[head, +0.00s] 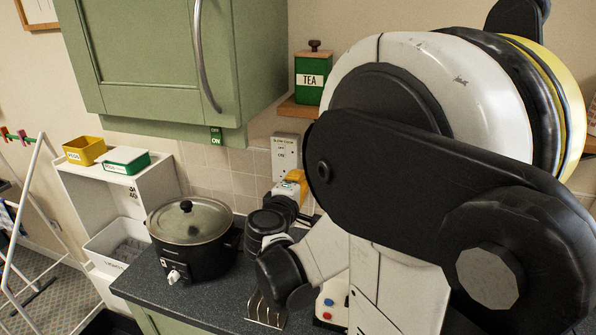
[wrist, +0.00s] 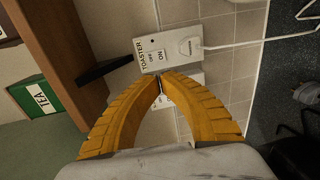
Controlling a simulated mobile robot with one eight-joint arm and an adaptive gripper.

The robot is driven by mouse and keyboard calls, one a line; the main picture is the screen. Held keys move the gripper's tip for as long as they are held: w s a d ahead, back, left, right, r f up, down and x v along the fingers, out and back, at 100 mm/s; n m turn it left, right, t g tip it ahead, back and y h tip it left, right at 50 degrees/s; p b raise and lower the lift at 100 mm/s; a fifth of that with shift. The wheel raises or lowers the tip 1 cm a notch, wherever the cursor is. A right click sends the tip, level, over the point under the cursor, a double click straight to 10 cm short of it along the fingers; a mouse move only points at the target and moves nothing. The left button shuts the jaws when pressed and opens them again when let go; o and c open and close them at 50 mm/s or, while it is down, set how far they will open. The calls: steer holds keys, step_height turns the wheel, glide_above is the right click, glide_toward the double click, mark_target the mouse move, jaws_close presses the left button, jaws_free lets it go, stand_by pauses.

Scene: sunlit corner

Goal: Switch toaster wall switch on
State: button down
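The toaster wall switch (wrist: 168,50) is a white plate lettered TOASTER, OFF and ON, on the tiled wall in the wrist view. It looks turned sideways there. Whether its rocker is on or off is too small to tell. My gripper (wrist: 161,77) has orange ribbed fingers with their tips together, just below the plate's lower edge in the picture. I cannot tell whether they touch it. Nothing shows held. In the head view my gripper (head: 297,176) is near the wall, and the toaster switch does not show there.
Another switch plate (head: 285,155), apparently lettered SLOW COOKER, is beside my gripper. A slow cooker (head: 190,235) stands on the dark counter (head: 180,300). A green TEA tin (head: 312,76) sits on a wooden shelf. A green cupboard (head: 150,55) hangs at upper left. A white cable (wrist: 250,42) leaves the toaster plate.

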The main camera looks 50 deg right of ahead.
steer(key=b+x, duration=0.1)
steer(key=x, duration=1.2)
steer(key=shift+b, duration=0.4)
steer(key=shift+w, duration=0.1)
